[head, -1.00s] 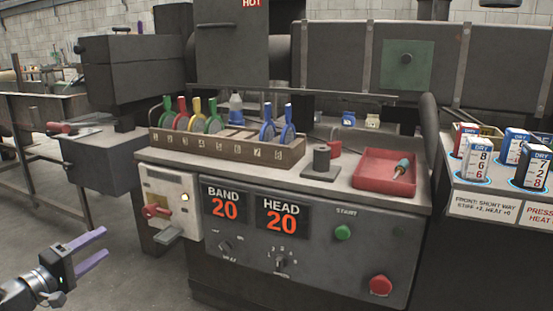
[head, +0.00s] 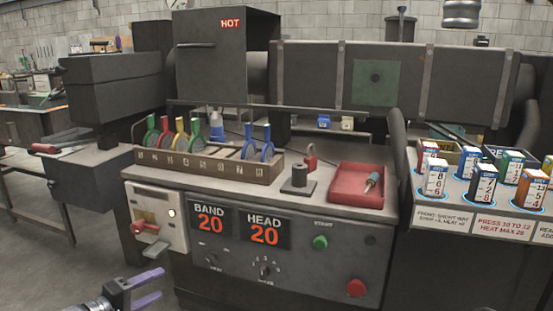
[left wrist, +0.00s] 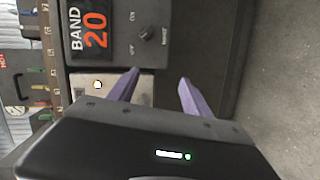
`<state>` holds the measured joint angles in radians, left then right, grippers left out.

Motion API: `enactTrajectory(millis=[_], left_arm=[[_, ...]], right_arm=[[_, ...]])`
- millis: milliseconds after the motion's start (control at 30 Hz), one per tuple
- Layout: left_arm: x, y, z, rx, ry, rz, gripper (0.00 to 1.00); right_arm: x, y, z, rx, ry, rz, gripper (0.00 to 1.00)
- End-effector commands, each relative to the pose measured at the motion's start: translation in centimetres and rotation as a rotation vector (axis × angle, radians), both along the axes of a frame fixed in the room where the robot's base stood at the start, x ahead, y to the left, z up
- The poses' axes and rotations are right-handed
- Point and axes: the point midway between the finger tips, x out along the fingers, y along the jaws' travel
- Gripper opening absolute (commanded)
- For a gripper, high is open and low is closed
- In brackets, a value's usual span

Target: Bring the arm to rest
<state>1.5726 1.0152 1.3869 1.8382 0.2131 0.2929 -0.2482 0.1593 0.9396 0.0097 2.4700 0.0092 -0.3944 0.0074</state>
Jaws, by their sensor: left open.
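My left gripper (head: 150,289) is at the bottom left of the head view, low in front of the machine. Its two purple fingers are apart with nothing between them. In the left wrist view the fingers (left wrist: 160,92) are spread, with the grey machine panel beyond them. The gripper is apart from the panel and from the white switch box (head: 160,217) with its red handle. My right gripper is in neither view now.
The machine's front has BAND 20 (head: 210,219) and HEAD 20 (head: 265,231) displays, a green button and a red button (head: 356,287). On top are a rack (head: 208,168) of coloured tools and a red tray (head: 357,201). Dry-labelled blocks stand at right. Open floor lies at left.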

Motion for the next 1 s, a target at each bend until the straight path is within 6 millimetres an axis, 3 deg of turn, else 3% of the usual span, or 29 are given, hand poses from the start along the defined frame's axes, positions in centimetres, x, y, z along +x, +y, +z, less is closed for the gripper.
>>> enactTrajectory(millis=[33, 133, 267, 367, 400, 500, 600, 700, 800, 1000], left_arm=[[0.1, -3.1, 0.4, 0.003, 0.034, -0.044, 0.57], [-0.6, -10.0, -1.1, 0.025, 0.119, -0.138, 0.57], [-4.3, -19.8, -3.5, 0.088, 0.256, -0.282, 0.57], [-9.3, -26.2, -5.1, 0.169, 0.362, -0.396, 0.57], [-11.8, -28.3, -5.5, 0.21, 0.404, -0.444, 0.57], [-18.9, -31.7, -6.2, 0.339, 0.5, -0.555, 0.57], [-25.5, -32.1, -6.1, 0.482, 0.572, -0.638, 0.57], [-30.3, -30.6, -5.5, 0.614, 0.618, -0.69, 0.57], [-33.1, -28.7, -4.8, 0.712, 0.642, -0.716, 0.57], [-34.8, -26.8, -4.5, 0.79, 0.654, -0.726, 0.57]], right_arm=[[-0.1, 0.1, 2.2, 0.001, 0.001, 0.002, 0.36], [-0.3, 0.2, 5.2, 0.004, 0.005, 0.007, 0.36], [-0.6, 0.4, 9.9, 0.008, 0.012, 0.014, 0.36], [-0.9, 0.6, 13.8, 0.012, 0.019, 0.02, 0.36], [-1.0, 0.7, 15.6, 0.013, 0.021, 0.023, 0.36], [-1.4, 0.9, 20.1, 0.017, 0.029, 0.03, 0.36], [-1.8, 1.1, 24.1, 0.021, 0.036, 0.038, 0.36], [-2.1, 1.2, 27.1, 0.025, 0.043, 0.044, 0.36], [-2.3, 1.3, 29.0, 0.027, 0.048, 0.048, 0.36], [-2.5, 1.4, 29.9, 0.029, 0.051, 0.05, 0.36]])
